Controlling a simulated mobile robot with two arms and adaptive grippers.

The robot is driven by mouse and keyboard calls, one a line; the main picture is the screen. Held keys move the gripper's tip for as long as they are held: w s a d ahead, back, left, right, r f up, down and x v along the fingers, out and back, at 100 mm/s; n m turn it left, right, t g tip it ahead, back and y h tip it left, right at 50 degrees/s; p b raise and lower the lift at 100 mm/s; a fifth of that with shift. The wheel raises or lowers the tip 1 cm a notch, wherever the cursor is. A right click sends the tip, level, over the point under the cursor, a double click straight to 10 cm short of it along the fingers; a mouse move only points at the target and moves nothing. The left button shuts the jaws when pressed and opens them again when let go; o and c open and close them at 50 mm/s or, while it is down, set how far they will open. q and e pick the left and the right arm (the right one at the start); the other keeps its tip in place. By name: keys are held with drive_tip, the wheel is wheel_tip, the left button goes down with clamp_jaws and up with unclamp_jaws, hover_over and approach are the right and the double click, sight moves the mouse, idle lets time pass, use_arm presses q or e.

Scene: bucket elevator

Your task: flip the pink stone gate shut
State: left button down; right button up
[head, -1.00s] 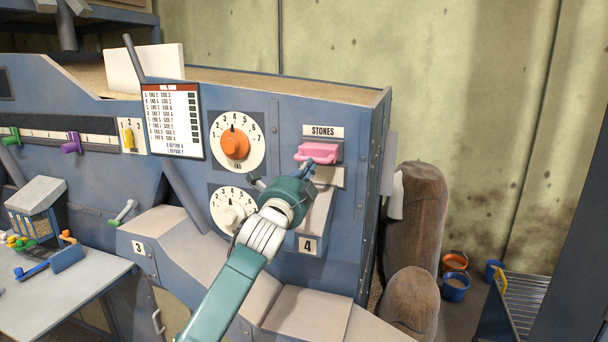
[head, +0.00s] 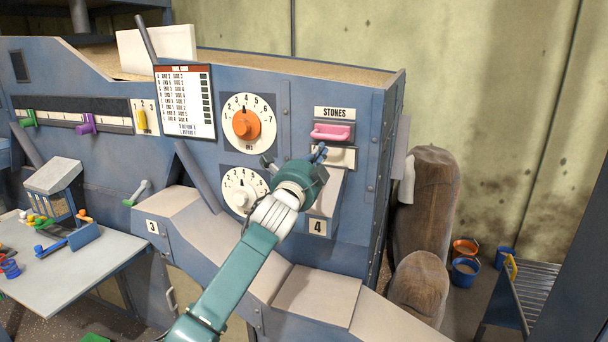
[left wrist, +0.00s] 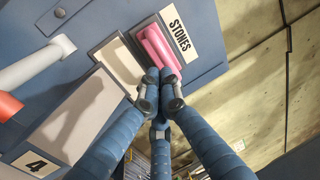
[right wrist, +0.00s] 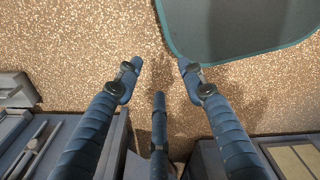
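The pink stone gate (head: 332,132) sits under the STONES label (head: 335,113) on the blue machine's front, above a cream opening (head: 341,158) and chute. In the left wrist view the pink gate (left wrist: 160,49) shows as a bar with a raised lip in a dark frame. I cannot tell whether it is fully shut. My left gripper (head: 318,153) has its fingers together and nothing visible between them. Its fingertips (left wrist: 160,76) are at the gate's lower edge; contact is unclear. My right gripper (right wrist: 160,64) is open and empty above the speckled floor, outside the head view.
An orange dial (head: 246,124) and a white dial (head: 243,194) are left of the gate. The number 4 plate (head: 317,227) is below on the chute. Brown sacks (head: 424,205) stand at the machine's right end. A grey worktable (head: 75,285) is at the lower left.

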use_arm(q)
drive_tip(key=b+v, duration=0.3)
drive_tip(key=v, duration=0.7)
drive_tip(key=shift+s+r+b, duration=0.15)
drive_tip(key=shift+s+b, duration=0.15)
drive_tip(key=shift+b, duration=0.1)
use_arm(e)
drive_tip(key=shift+s+d+f, duration=0.1)
drive_tip(key=shift+s+f, duration=0.15)
drive_tip(key=shift+f, duration=0.35)
drive_tip(key=shift+s+a+f, duration=0.1)
drive_tip(key=shift+s+f, duration=0.15)
drive_tip(key=shift+f, duration=0.4)
drive_tip(key=shift+s+d+f, duration=0.1)
drive_tip(key=shift+s+f, duration=0.15)
drive_tip(key=shift+f, duration=0.35)
